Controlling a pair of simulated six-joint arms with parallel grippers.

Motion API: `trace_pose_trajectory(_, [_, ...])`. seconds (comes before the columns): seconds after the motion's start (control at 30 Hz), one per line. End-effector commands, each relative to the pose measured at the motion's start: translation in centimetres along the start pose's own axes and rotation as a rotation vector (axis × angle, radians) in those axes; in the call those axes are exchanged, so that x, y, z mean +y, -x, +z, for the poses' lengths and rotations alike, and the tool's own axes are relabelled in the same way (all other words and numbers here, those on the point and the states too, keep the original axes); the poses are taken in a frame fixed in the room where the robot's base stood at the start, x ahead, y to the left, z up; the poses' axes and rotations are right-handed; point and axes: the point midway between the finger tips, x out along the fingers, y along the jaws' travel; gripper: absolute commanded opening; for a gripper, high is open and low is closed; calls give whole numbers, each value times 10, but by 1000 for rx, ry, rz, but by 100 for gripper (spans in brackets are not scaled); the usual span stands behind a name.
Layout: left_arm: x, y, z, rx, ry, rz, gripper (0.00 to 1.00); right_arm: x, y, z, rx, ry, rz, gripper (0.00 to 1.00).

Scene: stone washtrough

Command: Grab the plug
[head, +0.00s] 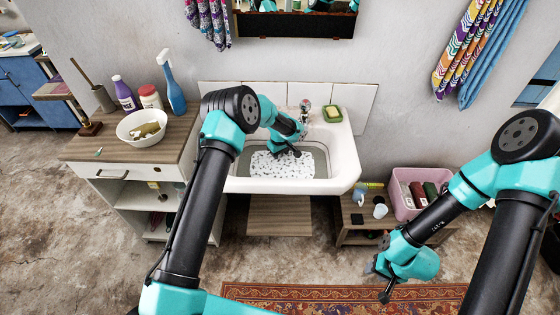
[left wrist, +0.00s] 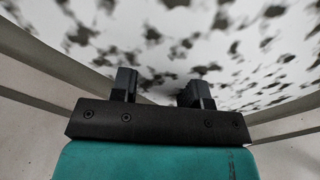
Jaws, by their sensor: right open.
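The plug is not visible in either view; a white sheet with dark blotches (head: 283,165), perhaps foam, covers the middle of the basin. My left gripper (head: 291,153) reaches down into the washtrough (head: 340,160) at this layer. In the left wrist view its two fingers (left wrist: 160,88) stand apart, with their tips meeting or dipping into the blotched layer (left wrist: 240,40). My right gripper (head: 385,294) is open, low in front of the trough on the right, above the rug's edge.
A tap (head: 305,108) and a green soap in a dish (head: 332,113) sit on the back rim. A cabinet with a white bowl (head: 143,124) and bottles stands left. A pink crate (head: 402,208) and low stool stand right. A patterned rug (head: 330,297) lies in front.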

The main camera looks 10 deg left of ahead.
Motion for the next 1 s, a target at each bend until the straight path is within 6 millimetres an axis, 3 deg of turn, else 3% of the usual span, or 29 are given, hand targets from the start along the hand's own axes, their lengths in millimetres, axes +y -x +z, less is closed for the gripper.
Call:
trace_pose_trajectory(0.43, [0,0,0,0,0,0,0,0,0,0,0,0,0,43])
trace_pose_trajectory(0.77, [0,4,0,1,0,0,0,0,0,0,0,0,0,43])
trace_pose_trajectory(1.0, [1,34,0,3,-1,3,0,0,0,0,0,0,0,43])
